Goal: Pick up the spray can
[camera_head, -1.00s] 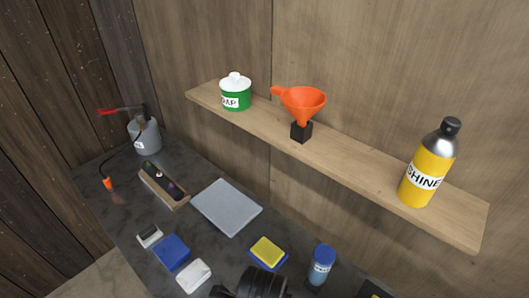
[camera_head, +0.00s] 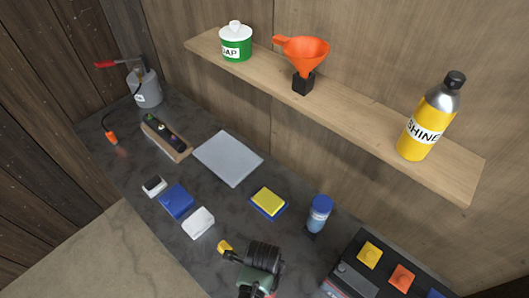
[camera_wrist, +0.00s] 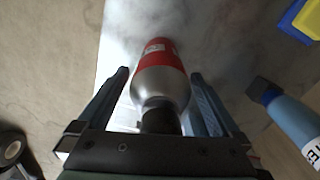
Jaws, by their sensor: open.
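A red and silver can (camera_wrist: 163,75) with a dark cap shows in the wrist view, cap end towards the camera. I take it to be the spray can. My gripper (camera_wrist: 161,82) is open, with one finger on each side of the can. I cannot tell whether either finger touches it. In the head view my dark wrist (camera_head: 262,262) is at the bottom centre over the bench, and I cannot make out the red can there.
A blue bottle (camera_head: 319,213) and a yellow and blue sponge (camera_head: 268,201) stand close by on the dark bench. A battery-like box (camera_head: 352,277) is at the right. The shelf (camera_head: 350,112) above holds a yellow SHINE bottle (camera_head: 430,118), an orange funnel (camera_head: 304,52) and a green tin (camera_head: 236,43).

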